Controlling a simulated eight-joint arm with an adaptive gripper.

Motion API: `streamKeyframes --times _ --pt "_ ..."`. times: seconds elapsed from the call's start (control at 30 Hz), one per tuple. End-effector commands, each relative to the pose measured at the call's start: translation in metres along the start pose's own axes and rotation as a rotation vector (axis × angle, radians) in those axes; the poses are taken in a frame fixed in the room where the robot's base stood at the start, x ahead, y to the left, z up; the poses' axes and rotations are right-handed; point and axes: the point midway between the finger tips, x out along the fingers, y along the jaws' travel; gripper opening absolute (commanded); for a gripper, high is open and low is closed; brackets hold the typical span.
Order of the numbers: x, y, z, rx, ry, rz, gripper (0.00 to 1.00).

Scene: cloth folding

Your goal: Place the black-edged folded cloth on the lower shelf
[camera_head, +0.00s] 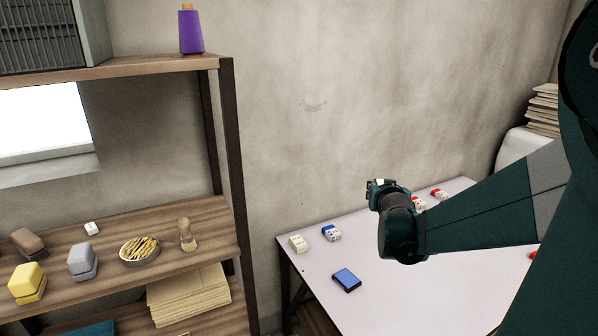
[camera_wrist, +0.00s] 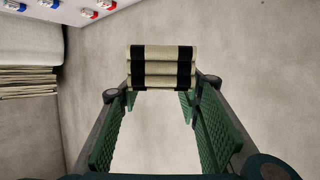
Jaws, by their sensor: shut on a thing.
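A cream folded cloth with black edge bands (camera_wrist: 162,68) sits between the fingertips of my gripper (camera_wrist: 158,100) in the wrist view. In the head view my gripper (camera_head: 377,187) is raised over the white table, seen from behind; the cloth is mostly hidden there. The wooden shelf unit stands at left. Its middle board (camera_head: 190,214) bears small items. A lower board (camera_head: 215,318) shows beneath it, partly cut off by the picture's bottom edge. My gripper is well to the right of the shelves.
The lower board holds a paper stack (camera_head: 188,295) and a teal item (camera_head: 92,328). The shelf's dark post (camera_head: 231,150) stands between shelf and table. On the table (camera_head: 395,300) lie a blue flat item (camera_head: 346,279), a blue-white bundle (camera_head: 331,233) and a cream one (camera_head: 298,243).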

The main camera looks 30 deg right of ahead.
Motion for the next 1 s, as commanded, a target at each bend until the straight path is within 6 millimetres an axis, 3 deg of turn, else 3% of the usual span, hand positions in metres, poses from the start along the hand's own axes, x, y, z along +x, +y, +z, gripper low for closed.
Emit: streamKeyframes --times 0.4,1.0 --pt "0.001 -0.077 0.065 -0.01 0.0 -0.021 0.18" --pt "-0.018 -0.158 0.144 0.003 0.001 0.012 0.18"
